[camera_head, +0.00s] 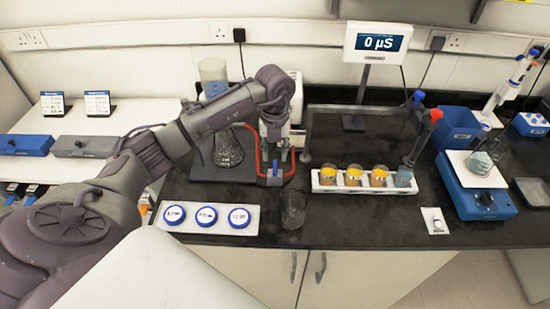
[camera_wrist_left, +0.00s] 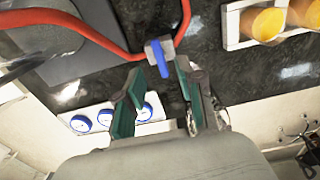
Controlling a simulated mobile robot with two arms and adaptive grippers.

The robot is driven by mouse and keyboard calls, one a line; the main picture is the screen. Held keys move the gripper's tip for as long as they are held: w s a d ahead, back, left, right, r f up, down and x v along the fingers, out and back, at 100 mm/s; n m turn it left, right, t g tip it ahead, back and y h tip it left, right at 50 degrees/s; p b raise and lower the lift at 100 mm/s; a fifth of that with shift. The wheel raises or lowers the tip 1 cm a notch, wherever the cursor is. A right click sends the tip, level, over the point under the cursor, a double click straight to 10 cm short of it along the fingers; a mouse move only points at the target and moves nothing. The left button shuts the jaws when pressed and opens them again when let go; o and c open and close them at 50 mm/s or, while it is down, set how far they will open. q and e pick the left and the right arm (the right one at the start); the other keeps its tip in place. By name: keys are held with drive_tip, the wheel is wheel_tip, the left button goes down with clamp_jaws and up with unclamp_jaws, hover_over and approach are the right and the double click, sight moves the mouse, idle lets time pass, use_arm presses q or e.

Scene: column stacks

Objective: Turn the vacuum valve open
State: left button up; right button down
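The vacuum valve is a small grey body with a blue handle (camera_head: 275,170), set in the red tubing on the black bench. In the left wrist view the blue handle (camera_wrist_left: 158,58) shows just beyond the fingertips, roughly in line with the gap between them. My left gripper (camera_head: 271,148) points down above the valve. In the left wrist view its two green-padded fingers (camera_wrist_left: 160,76) are apart, with nothing held between them. I cannot tell whether a finger touches the handle. My right gripper is in neither view.
Red tubing (camera_head: 293,150) runs from the valve past a flask (camera_head: 228,150) on a dark base. A white tray with blue-lidded dishes (camera_head: 207,216) is in front left.

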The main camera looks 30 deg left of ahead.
sight(275, 166)
use_arm(q)
drive_tip(key=shift+f+p, duration=0.4)
drive_tip(key=shift+f, duration=1.75)
drive_tip(key=shift+c, duration=0.3)
clamp_jaws()
